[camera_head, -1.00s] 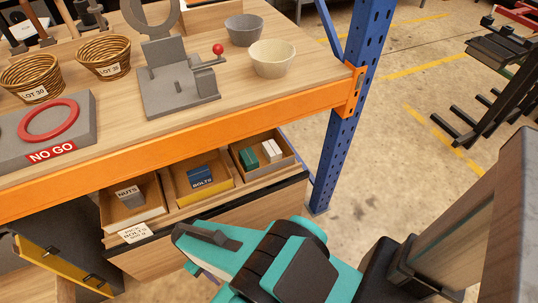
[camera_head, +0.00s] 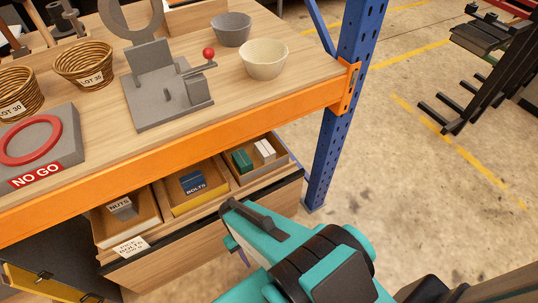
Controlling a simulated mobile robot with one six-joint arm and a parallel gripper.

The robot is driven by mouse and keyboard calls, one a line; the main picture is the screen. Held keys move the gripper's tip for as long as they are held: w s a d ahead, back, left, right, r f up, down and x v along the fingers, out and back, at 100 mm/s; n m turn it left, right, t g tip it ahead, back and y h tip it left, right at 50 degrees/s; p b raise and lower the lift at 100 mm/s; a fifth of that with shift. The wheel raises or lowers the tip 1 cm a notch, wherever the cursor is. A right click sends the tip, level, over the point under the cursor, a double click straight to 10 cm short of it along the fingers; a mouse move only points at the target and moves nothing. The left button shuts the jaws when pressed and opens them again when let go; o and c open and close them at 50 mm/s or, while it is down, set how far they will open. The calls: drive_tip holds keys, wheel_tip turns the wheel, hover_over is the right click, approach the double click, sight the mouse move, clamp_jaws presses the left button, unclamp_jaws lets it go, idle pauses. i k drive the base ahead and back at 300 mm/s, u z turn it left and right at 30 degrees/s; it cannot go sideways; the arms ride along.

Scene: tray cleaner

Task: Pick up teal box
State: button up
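A small teal-green box (camera_head: 242,160) sits in the right compartment of the open drawer (camera_head: 205,240) under the bench. White boxes (camera_head: 264,150) stand beside it in the same compartment. My gripper (camera_head: 238,218), at the end of my teal arm, is in front of the drawer's right part, below the teal box in the picture and apart from it. Its fingers are mostly hidden behind the arm's end, so I cannot tell whether they are open or shut. The teal box is in plain view.
The drawer's middle compartment holds a blue BOLTS box (camera_head: 192,183), the left one a grey NUTS box (camera_head: 122,207). The orange bench beam (camera_head: 200,147) runs above the drawer. A blue post (camera_head: 338,130) stands to its right.

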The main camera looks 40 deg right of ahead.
sight(241, 159)
drive_tip(key=z, duration=0.65)
drive_tip(key=k, duration=1)
drive_tip(key=u, duration=0.05)
drive_tip(key=i, duration=0.95)
